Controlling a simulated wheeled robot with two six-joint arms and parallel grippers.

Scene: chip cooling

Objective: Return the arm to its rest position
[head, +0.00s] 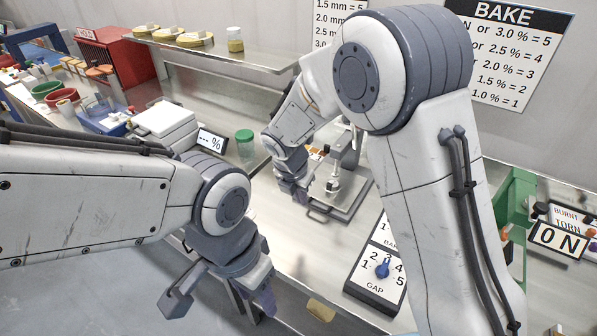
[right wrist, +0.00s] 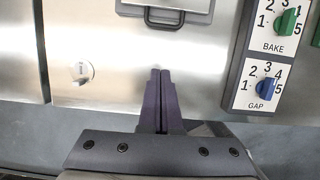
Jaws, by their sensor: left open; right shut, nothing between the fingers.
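My left gripper (head: 220,303) hangs at the lower left in the head view, in front of the bench edge. Its two fingers are spread apart with nothing between them. My right arm comes in from the right and bends down over the bench. Its gripper (head: 297,194) is over the metal worktop, beside the small press (head: 338,180). In the right wrist view the right gripper's two dark fingers (right wrist: 159,88) are shut together and empty, pointing toward the press plate's handle (right wrist: 164,20).
A dial panel (head: 370,293) with a blue GAP knob (head: 383,267) stands right of the press. A green-lidded jar (head: 244,143) and a percent display (head: 211,140) stand behind. A shelf (head: 225,53) holds yellow dishes.

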